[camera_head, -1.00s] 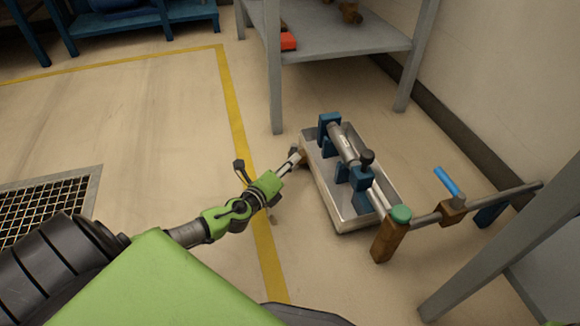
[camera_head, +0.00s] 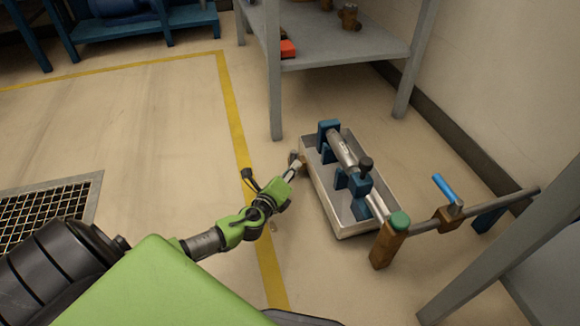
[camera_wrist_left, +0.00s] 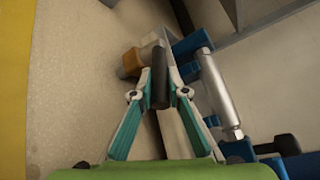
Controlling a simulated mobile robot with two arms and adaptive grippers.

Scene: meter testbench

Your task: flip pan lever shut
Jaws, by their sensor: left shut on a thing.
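A shallow metal pan (camera_head: 372,222) sits on the floor under a meter assembly. At its far left corner is a small brass valve (camera_head: 303,161), which also shows in the left wrist view (camera_wrist_left: 131,62). A dark, rod-shaped lever (camera_wrist_left: 160,72) stands at this valve. My left gripper (camera_head: 295,165) reaches in from the left beside the pan. In the left wrist view its two fingers (camera_wrist_left: 160,92) are shut on the lever, one on each side. The lever's joint to the valve is partly hidden. My right gripper is not in view.
A meter pipe (camera_head: 342,146) on blue supports stands over the pan. A brass fitting with a green cap (camera_head: 398,220) and a blue-handled valve (camera_head: 446,186) are at right. Grey shelving (camera_head: 345,50) stands behind.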

